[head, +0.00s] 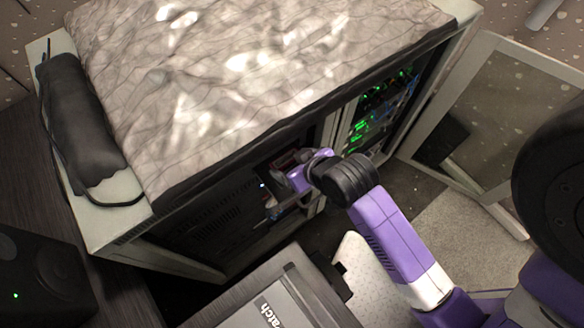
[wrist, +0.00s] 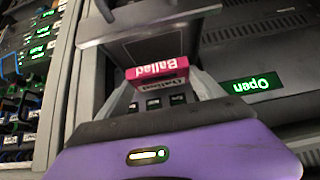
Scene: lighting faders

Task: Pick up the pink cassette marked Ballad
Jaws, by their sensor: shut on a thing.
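The pink cassette marked Ballad (wrist: 158,70) is in the middle of the wrist view, its lettering upside down there. My gripper (wrist: 165,84) is shut on it, with a grey finger at each side. Just below the pink strip is a second, paler strip with the same word; I cannot tell whether it is part of the cassette. In the head view my purple gripper (head: 303,172) reaches into the front of the rack cabinet (head: 228,208). The cassette cannot be made out clearly there.
A grey panel edge (wrist: 150,22) lies just beyond the cassette. A green Open label (wrist: 252,84) is to the right. Green-lit modules (head: 372,118) are right of my gripper. A framed glass door (head: 490,110) stands open at right.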

